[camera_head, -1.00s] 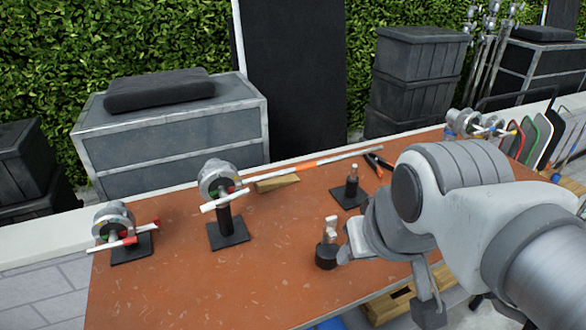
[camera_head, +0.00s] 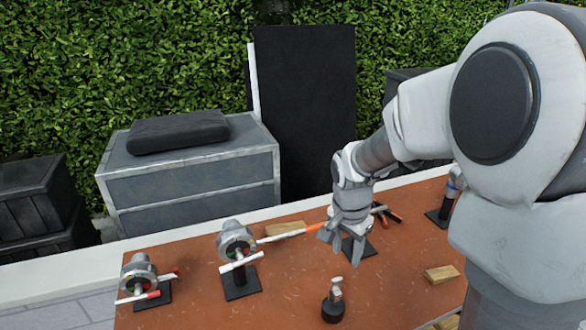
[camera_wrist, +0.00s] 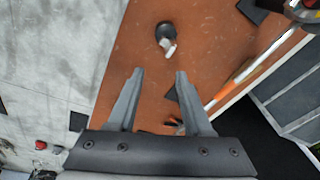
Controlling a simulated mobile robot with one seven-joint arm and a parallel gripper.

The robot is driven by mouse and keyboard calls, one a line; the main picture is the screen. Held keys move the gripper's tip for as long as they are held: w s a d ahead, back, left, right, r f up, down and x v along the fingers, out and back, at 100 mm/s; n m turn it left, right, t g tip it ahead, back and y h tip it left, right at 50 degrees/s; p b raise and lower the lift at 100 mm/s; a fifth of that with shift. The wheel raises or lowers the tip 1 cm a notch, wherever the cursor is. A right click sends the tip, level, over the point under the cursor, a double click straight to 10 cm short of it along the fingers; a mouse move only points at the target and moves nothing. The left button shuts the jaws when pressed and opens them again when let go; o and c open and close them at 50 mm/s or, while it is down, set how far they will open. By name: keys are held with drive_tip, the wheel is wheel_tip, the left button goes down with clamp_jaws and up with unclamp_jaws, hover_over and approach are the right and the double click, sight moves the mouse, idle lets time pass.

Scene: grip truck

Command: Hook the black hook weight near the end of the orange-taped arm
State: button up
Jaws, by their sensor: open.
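The black hook weight (camera_head: 332,310) stands on the brown tabletop near its front, its pale metal hook pointing up. The wrist view also shows the weight (camera_wrist: 163,31), beyond my fingertips. The orange-taped arm (camera_head: 292,235) is a thin rod reaching right from a metal clamp head on a stand; its far end is hidden behind my gripper in the head view. The rod with its orange band also shows in the wrist view (camera_wrist: 222,92), right of my fingers. My gripper (camera_head: 345,250) is open and empty, pointing down behind the weight and apart from it; its fingers show in the wrist view (camera_wrist: 159,76).
The clamp head (camera_head: 237,242) has a short white rod across it. Another clamp stand (camera_head: 138,275) is at the far left. A wooden block (camera_head: 441,274) lies to the right. Black-and-red pliers (camera_head: 388,214) lie behind my gripper. Bare tabletop surrounds the weight.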

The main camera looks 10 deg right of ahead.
sight(337, 279)
drive_tip(key=w+f+m+p, duration=0.1)
drive_tip(key=f, duration=0.1)
drive_tip(key=w+f+m+g+p, duration=0.1)
drive_tip(key=f+p, duration=0.1)
drive_tip(key=w+f+m+p, duration=0.1)
drive_tip(key=w+f+m, duration=0.1)
drive_tip(key=shift+w+d+f+y, duration=0.1)
drive_tip(key=shift+d+f+y, duration=0.05)
drive_tip(key=shift+y, duration=0.15)
drive_tip(key=shift+w+f+m+g, duration=0.1)
drive_tip(key=shift+f+m+g, duration=0.2)
drive_tip(key=shift+f, duration=0.2)
wheel_tip(337, 279, down, 9)
drive_tip(key=b, duration=0.6)
clamp_jaws()
idle(0.9)
drive_tip(key=shift+r, duration=0.1)
